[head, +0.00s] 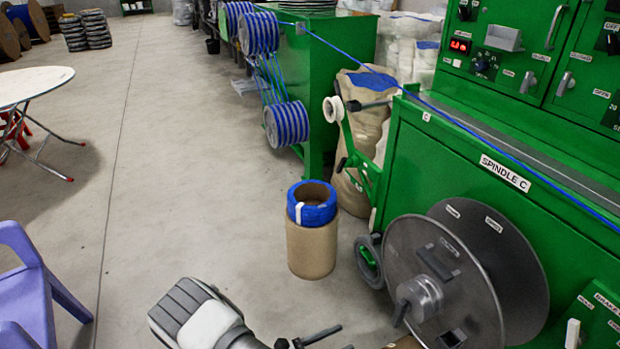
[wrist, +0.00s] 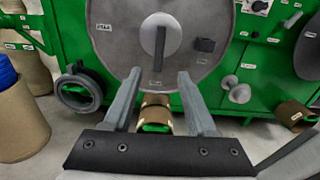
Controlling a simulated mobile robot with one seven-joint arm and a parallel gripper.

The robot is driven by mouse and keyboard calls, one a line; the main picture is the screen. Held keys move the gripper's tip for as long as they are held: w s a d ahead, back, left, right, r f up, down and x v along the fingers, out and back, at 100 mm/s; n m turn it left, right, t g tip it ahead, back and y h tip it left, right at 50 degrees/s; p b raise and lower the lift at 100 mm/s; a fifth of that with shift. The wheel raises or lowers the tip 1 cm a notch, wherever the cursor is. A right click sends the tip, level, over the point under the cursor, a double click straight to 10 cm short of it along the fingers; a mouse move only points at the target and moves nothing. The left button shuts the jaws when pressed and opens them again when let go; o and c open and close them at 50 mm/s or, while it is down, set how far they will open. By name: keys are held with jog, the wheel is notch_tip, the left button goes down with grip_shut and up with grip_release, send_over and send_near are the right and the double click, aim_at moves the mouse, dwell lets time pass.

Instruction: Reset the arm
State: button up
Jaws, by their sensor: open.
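My gripper (wrist: 158,85) is open in the wrist view, its two grey fingers apart with nothing held between them. It points at the lower part of a large grey reel (wrist: 200,50) on the green machine. In the head view, part of my arm shows at the bottom, left of the reel (head: 447,280) and in front of a cardboard drum. The gripper itself is hard to make out there. A blue cable (head: 405,88) runs taut from the back green unit over the machine marked SPINDLE C.
A cardboard drum (head: 311,248) topped by a blue coil (head: 314,204) stands left of the reel. Brown cylinders (wrist: 155,103) lie low by the reel. A purple chair (head: 30,285) is at left.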

jog(key=s+d+r+m+y+p, duration=0.1)
jog(key=s+r+m+y+p, duration=0.2)
jog(key=r, duration=1.6)
jog(key=s+d+r+m+y+p, duration=0.1)
jog(key=s+r+m+y+p, duration=0.3)
jog(key=r, duration=1.5)
jog(key=s+d+r+m+y+p, duration=0.2)
jog(key=s+r+m+y+p, duration=0.2)
jog(key=r+m+y+p, duration=0.4)
notch_tip(320, 180, up, 11)
jog(key=m+y, duration=0.2)
jog(key=m, duration=0.5)
jog(key=shift+g, duration=0.3)
